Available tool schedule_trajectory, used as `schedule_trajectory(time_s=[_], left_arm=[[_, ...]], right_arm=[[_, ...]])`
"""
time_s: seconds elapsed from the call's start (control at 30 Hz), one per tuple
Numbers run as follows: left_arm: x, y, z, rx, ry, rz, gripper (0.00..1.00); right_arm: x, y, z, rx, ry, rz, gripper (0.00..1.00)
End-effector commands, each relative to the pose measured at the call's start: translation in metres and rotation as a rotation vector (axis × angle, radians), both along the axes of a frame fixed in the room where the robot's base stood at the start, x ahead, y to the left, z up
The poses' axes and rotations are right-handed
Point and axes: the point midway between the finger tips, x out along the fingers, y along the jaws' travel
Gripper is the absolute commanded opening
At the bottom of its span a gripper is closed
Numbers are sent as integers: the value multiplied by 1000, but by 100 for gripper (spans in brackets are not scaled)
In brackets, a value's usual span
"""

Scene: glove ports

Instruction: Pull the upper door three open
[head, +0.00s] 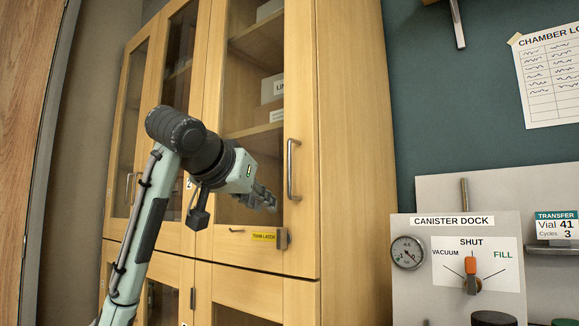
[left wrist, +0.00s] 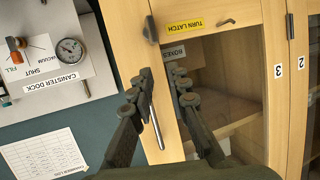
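The upper door three (head: 301,100) is the rightmost upper glass door of the wooden cabinet and looks shut. Its upright metal bar handle (head: 293,170) is on the right stile. My left gripper (head: 270,202) is just left of the handle's lower part in the head view. In the left wrist view, which is upside down, the gripper (left wrist: 161,75) is open. The handle (left wrist: 156,122) shows between its fingers, nearer the left one; I cannot tell whether they touch. A dark latch (head: 282,239) sits beside the yellow "TURN LATCH" label (head: 263,237) below. My right gripper is not in view.
Other upper doors (head: 178,80) stand shut to the left, and lower doors (head: 245,298) are below. To the right are the canister dock panel (head: 456,265) with gauge and orange-handled knob, and a chamber log sheet (head: 552,75) on the wall. Boxes stand on shelves behind the glass.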

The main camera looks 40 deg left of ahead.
Motion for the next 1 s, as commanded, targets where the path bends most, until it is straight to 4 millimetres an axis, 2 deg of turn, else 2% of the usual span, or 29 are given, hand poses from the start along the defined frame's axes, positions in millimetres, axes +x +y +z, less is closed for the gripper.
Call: schedule_trajectory(time_s=[0.43, 1.0], left_arm=[[-29, -3, 0, 0, 1, 1, 17], [-30, -4, -1, 1, 1, 0, 17]], right_arm=[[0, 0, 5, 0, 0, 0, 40], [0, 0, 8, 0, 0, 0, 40]])
